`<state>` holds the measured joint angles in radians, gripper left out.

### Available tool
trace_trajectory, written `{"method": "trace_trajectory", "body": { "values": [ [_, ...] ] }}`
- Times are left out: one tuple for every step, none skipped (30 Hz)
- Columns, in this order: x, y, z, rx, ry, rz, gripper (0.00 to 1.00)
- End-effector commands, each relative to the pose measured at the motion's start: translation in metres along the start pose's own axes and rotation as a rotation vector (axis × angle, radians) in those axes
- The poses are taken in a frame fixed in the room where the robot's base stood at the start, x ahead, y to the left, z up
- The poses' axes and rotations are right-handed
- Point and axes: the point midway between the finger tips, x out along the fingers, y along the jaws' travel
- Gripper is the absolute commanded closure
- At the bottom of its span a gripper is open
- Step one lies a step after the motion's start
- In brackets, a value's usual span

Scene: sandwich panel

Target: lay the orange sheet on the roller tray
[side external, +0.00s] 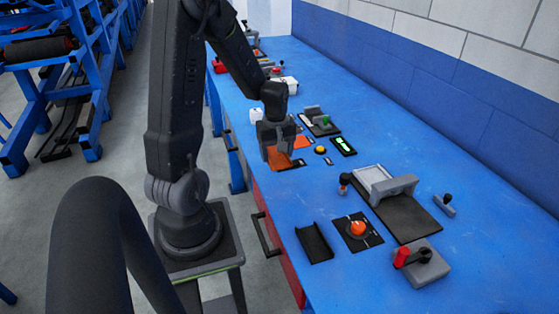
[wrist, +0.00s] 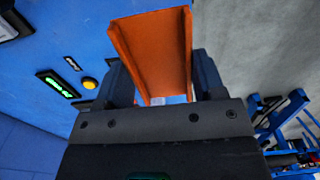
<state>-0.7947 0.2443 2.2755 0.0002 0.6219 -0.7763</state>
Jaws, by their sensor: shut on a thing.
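The orange sheet (wrist: 152,45) has raised edges along its sides. In the wrist view it sits between the two fingers of my gripper (wrist: 163,80), which is shut on it. In the side view my gripper (side external: 278,148) is low over the blue bench's left part, with the orange sheet (side external: 280,161) partly hidden under the fingers. I cannot tell whether the sheet touches the bench. A long black tray with a grey crossbar (side external: 408,218), which looks like the roller tray, lies nearer the camera to the right, apart from the gripper. Its top is bare.
A dark channel (side external: 314,243), an orange knob on a black plate (side external: 357,229) and a red-handled grey block (side external: 420,265) lie nearer the camera. A yellow button (side external: 320,150) and green-lit display (side external: 343,146) are beside my gripper. Another orange patch (side external: 302,142) shows behind it.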

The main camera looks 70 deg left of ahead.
Motion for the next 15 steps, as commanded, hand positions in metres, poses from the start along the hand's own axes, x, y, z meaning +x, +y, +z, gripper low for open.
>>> {"method": "trace_trajectory", "body": {
  "values": [
    [-0.001,0.014,-0.003,0.006,0.0,0.001,0.61],
    [-0.002,0.024,-0.005,0.006,0.001,0.001,0.61],
    [-0.003,0.038,-0.007,0.008,0.001,0.001,0.61],
    [-0.004,0.05,-0.008,0.009,0.001,0.002,0.61],
    [-0.004,0.062,-0.009,0.009,0.0,0.001,0.61],
    [-0.005,0.08,-0.009,0.01,0.001,0.001,0.61],
    [-0.005,0.092,-0.008,0.01,0.0,0.001,0.61],
    [-0.006,0.105,-0.007,0.01,0.0,0.001,0.61],
    [-0.006,0.122,-0.005,0.009,0.0,0.001,0.61],
    [-0.007,0.135,-0.002,0.01,0.0,0.0,0.61],
    [-0.007,0.147,0.001,0.01,0.0,-0.001,0.61],
    [-0.007,0.163,0.005,0.009,0.0,0.0,0.61],
    [-0.006,0.175,0.01,0.009,-0.001,-0.002,0.61],
    [-0.006,0.187,0.014,0.01,-0.001,-0.001,0.61],
    [-0.006,0.202,0.021,0.009,-0.001,-0.001,0.61]
  ]
}}
